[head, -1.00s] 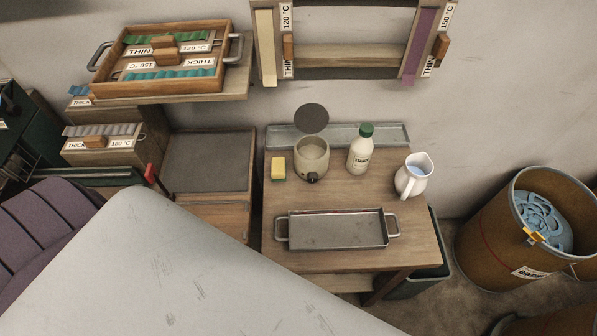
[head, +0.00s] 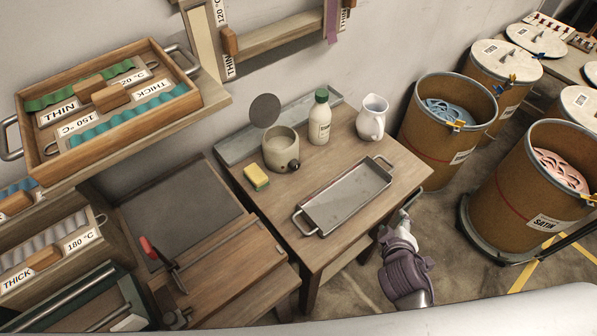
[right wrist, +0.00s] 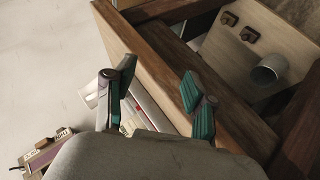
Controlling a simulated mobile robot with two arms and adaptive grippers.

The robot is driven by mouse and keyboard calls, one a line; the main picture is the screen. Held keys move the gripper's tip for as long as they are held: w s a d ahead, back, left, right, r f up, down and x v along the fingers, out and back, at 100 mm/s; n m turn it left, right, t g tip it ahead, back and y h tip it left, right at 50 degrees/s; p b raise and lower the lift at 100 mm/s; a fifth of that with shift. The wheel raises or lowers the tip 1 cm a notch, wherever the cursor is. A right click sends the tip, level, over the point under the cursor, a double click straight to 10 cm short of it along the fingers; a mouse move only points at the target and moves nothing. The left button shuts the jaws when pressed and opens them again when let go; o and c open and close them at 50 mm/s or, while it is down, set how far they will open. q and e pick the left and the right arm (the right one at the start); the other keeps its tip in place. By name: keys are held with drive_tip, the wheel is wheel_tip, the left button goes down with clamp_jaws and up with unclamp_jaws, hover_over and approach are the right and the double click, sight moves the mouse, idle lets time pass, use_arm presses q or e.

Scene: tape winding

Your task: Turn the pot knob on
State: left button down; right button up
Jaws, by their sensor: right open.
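The small beige pot (head: 281,148) stands on the wooden table, with its round dark lid raised behind it. Its dark knob (head: 293,165) is on the front, low down; its exact setting is too small to tell. My right gripper (head: 403,216) is beyond the table's right front edge, well away from the pot and knob. In the right wrist view my right gripper (right wrist: 156,92) has its teal-padded fingers apart with nothing held, near a wooden table edge. The pot is not recognisable there. My left gripper is not in view.
A yellow sponge (head: 256,177) sits left of the pot, a white bottle (head: 320,120) and a white pitcher (head: 372,118) to the right. A metal tray (head: 347,197) lies in front. Fabric-filled barrels (head: 443,142) stand right of the table.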

drive_tip(key=w+a+r+n+t+y, duration=0.2)
drive_tip(key=w+a+r+n+t, duration=0.15)
drive_tip(key=r+n, duration=0.4)
drive_tip(key=w+a+r+n+t+y, duration=0.25)
drive_tip(key=r+n+t, duration=0.3)
drive_tip(key=r, duration=0.35)
drive_tip(key=w+a+n+g+y, duration=0.1)
drive_tip(key=a+n+y, duration=0.4)
drive_tip(key=n, duration=0.6)
drive_tip(key=n+g+y+b, duration=0.1)
drive_tip(key=n+g+y, duration=0.1)
drive_tip(key=n+g, duration=0.75)
approach(297, 167)
drive_tip(key=s+n+t, duration=0.1)
drive_tip(key=s+d+t, duration=0.1)
drive_tip(key=s, duration=0.1)
drive_tip(key=s+r+n+t, duration=0.1)
drive_tip(key=s, duration=0.1)
drive_tip(key=shift+s+d+n, duration=0.15)
drive_tip(key=shift+d+n, duration=0.1)
drive_tip(key=shift+n, duration=0.1)
drive_tip(key=shift+f+h, duration=0.25)
drive_tip(key=shift+w+a+f+n, duration=0.1)
drive_tip(key=shift+w+f+n, duration=0.1)
drive_tip(key=shift+w+n, duration=0.1)
drive_tip(key=x, duration=1.3)
drive_tip(key=shift+s+f, duration=0.1)
drive_tip(key=shift+f, duration=0.05)
